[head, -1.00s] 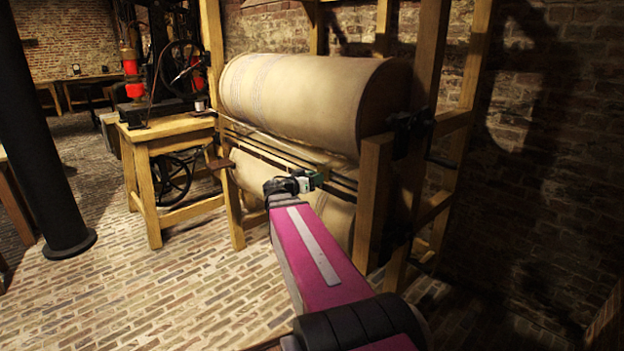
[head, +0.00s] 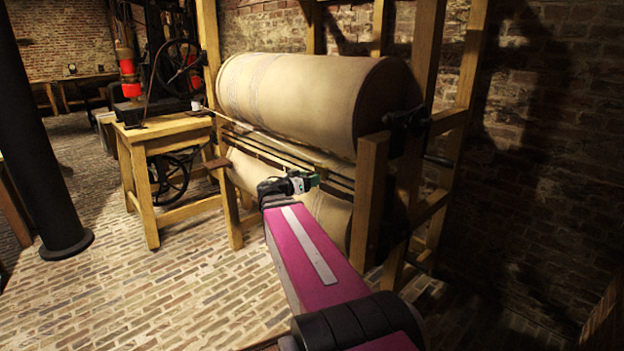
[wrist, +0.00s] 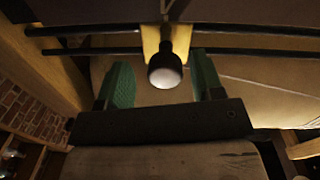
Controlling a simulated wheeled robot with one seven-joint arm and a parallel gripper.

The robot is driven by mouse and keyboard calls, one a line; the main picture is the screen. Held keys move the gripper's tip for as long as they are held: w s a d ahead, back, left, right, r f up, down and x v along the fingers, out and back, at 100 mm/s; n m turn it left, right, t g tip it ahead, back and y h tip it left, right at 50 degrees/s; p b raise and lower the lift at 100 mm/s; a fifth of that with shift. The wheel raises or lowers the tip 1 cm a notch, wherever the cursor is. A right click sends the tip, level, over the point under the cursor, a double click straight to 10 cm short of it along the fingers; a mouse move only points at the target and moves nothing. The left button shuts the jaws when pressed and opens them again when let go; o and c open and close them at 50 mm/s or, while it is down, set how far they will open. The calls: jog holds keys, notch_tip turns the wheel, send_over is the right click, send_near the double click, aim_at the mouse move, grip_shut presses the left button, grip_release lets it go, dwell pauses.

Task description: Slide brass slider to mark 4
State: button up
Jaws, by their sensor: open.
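The slider shows in the wrist view as a brass block (wrist: 153,42) on two dark rails, with a rounded dark knob (wrist: 165,70) facing me. My gripper (wrist: 160,78) is open, with one green finger on each side of the knob. In the head view my gripper (head: 306,181) is in front of the rails (head: 290,160), below the big roller, and I cannot make out the slider there. I cannot read any numbered mark in either view.
A large pale roller (head: 300,95) hangs in a wooden frame above the rails, with a second roller (head: 252,178) below. A wooden post (head: 368,200) stands to the right of my gripper. A wooden stand (head: 165,126) with a wheel machine is at the left. Brick floor lies open in front.

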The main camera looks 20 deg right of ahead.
jog(key=v, duration=0.9)
jog(key=shift+s, duration=0.2)
jog(key=shift+a+f, duration=0.1)
jog(key=shift+a, duration=0.05)
jog(key=s+a+f+n+g+y, duration=0.1)
jog(key=s+f+n+y, duration=0.2)
jog(key=f, duration=0.5)
jog(key=s+a+f+n+g+y, duration=0.1)
jog(key=a+f+n+g+y, duration=0.15)
jog(key=f+y, duration=0.4)
jog(key=s+a+f+n+g+y, duration=0.1)
jog(key=s+a+f+n+y, duration=0.3)
jog(key=a+f+n+y, duration=0.3)
jog(key=shift+s+a+f+n+y, duration=0.4)
jog(key=shift+a+f, duration=1.65)
jog(key=shift+f, duration=0.6)
jog(key=shift+w, duration=0.1)
